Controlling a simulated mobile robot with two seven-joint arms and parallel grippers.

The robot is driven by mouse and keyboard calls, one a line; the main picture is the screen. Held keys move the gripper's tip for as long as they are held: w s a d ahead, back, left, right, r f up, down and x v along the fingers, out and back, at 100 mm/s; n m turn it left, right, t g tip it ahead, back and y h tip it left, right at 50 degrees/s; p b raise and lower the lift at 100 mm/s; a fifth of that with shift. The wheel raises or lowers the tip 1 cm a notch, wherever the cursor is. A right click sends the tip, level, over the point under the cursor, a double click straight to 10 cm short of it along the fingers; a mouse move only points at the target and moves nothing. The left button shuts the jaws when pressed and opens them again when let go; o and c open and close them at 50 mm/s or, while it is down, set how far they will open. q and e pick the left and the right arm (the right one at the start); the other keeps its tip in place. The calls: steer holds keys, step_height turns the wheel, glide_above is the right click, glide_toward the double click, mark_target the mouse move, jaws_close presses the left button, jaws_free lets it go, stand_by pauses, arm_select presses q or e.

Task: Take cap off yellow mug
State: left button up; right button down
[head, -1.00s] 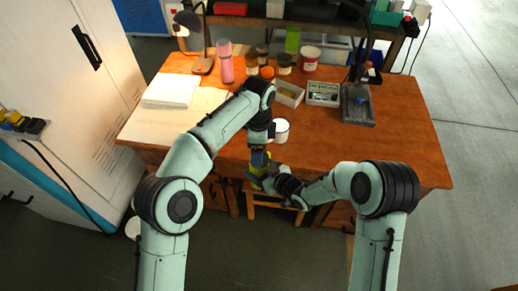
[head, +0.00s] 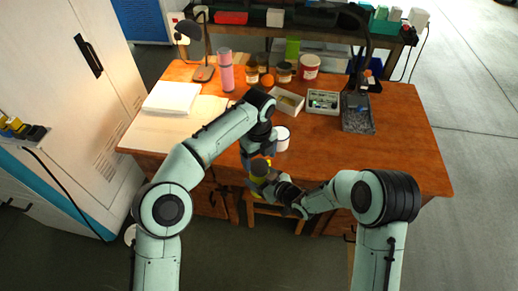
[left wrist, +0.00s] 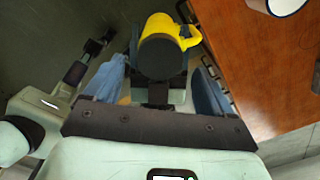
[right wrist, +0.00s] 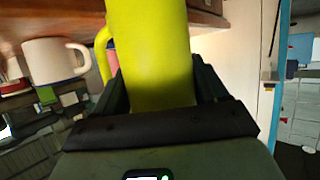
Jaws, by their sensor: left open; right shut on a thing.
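The yellow mug (head: 260,187) is held in front of the table's near edge by my right gripper (head: 268,186), which is shut on its body. In the right wrist view the yellow body (right wrist: 152,55) fills the space between the fingers, handle to the left. A dark round cap (left wrist: 161,57) covers the mug's top in the left wrist view; it also shows in the head view (head: 259,167). My left gripper (head: 257,154) is open and empty just above the mug, its fingers either side of the cap in its own view. It appears clear of the cap.
A white mug (head: 282,138) stands near the edge of the wooden table (head: 330,150), close to my left gripper. A pink bottle (head: 226,72), several jars, a small box (head: 287,102) and a lamp (head: 203,72) stand farther back. The table's right front is clear.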

mark_target(259, 166)
arm_select(q)
steer(key=shift+f, duration=1.8)
steer(key=c, duration=1.1)
steer(key=n, duration=1)
steer(key=o, duration=1.2)
